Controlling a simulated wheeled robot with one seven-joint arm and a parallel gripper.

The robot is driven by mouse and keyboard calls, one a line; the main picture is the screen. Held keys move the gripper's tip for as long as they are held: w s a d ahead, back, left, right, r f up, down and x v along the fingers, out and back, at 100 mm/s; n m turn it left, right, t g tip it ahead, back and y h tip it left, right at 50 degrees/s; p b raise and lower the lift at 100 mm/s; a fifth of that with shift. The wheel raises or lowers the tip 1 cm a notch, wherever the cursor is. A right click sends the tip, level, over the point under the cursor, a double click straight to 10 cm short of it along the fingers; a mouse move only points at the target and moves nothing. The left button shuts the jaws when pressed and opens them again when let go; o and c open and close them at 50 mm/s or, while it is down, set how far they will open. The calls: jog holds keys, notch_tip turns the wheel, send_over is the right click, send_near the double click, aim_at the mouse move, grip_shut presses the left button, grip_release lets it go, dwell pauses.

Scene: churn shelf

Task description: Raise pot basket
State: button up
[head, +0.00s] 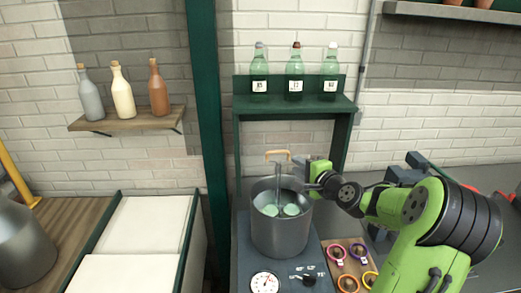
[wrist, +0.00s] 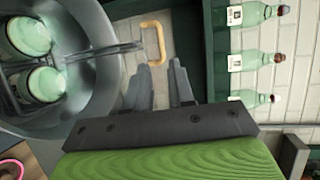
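A grey metal pot (head: 281,232) stands below the green shelf. Inside it is a basket holding pale-green-topped jars (head: 291,209). The basket's metal stem (head: 279,185) rises above the rim to a tan loop handle (head: 278,153). In the wrist view, the handle (wrist: 157,40) lies just beyond my fingertips, and the pot (wrist: 98,22) with jars (wrist: 44,84) is at left. My gripper (wrist: 160,66) is open with nothing between its fingers. In the head view, my gripper (head: 303,165) is right of the stem, near the handle's height; exact contact is unclear.
Three labelled green bottles (head: 295,75) stand on the green shelf (head: 300,103) above the pot. A gauge (head: 265,283) and a board with coloured rings (head: 350,262) lie in front. A wooden wall shelf (head: 127,119) holds three bottles. Another metal pot (head: 22,245) is far left.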

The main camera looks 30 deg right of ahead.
jog(key=w+d+f+p, duration=0.1)
jog(key=w+f+p, duration=0.1)
jog(key=w, duration=1.3)
jog(key=shift+d+f, duration=0.25)
jog(key=shift+f, duration=0.3)
grip_shut()
